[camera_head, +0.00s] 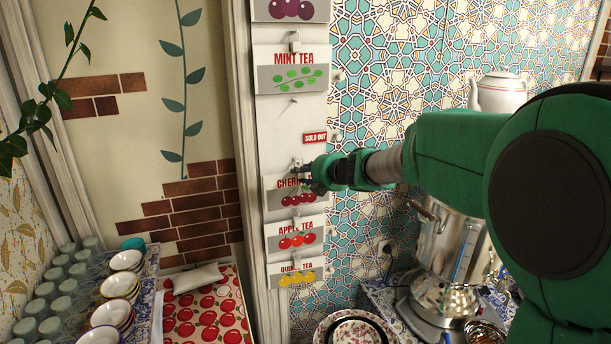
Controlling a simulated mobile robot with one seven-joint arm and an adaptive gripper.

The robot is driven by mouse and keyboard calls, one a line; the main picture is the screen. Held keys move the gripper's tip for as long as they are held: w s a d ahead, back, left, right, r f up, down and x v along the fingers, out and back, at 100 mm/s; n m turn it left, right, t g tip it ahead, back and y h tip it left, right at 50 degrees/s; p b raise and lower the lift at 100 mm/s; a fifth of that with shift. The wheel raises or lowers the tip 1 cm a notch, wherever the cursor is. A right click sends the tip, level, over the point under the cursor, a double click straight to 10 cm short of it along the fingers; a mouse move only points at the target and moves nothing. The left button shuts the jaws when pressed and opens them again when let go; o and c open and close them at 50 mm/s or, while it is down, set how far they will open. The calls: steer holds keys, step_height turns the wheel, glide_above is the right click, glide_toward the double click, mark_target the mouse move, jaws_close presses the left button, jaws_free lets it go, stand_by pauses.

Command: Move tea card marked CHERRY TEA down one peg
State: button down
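The CHERRY TEA card (278,203) is on the white board on the wall, in the lower half of its column. It shows red cherries on a grey band, and the end of its lettering is covered by my gripper. My gripper (303,171) reaches in from the right, with its fingertips at the card's top edge. The fingers are small and dark here, so I cannot tell whether they grip the card or its peg. The APPLE TEA card (272,245) sits directly below the cherry card, and the QUINCE TEA card (275,283) below that.
The MINT TEA card (265,82) hangs higher, with a bare peg (293,100) and bare board beneath it. A steel samovar (452,245) stands lower right under my arm. Stacked bowls (118,287) stand lower left.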

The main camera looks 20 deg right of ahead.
steer(key=shift+w, duration=1)
steer(key=shift+w+f, duration=0.55)
steer(key=c, duration=1.3)
jaws_free()
steer(key=shift+o, duration=0.2)
steer(key=v, duration=1.2)
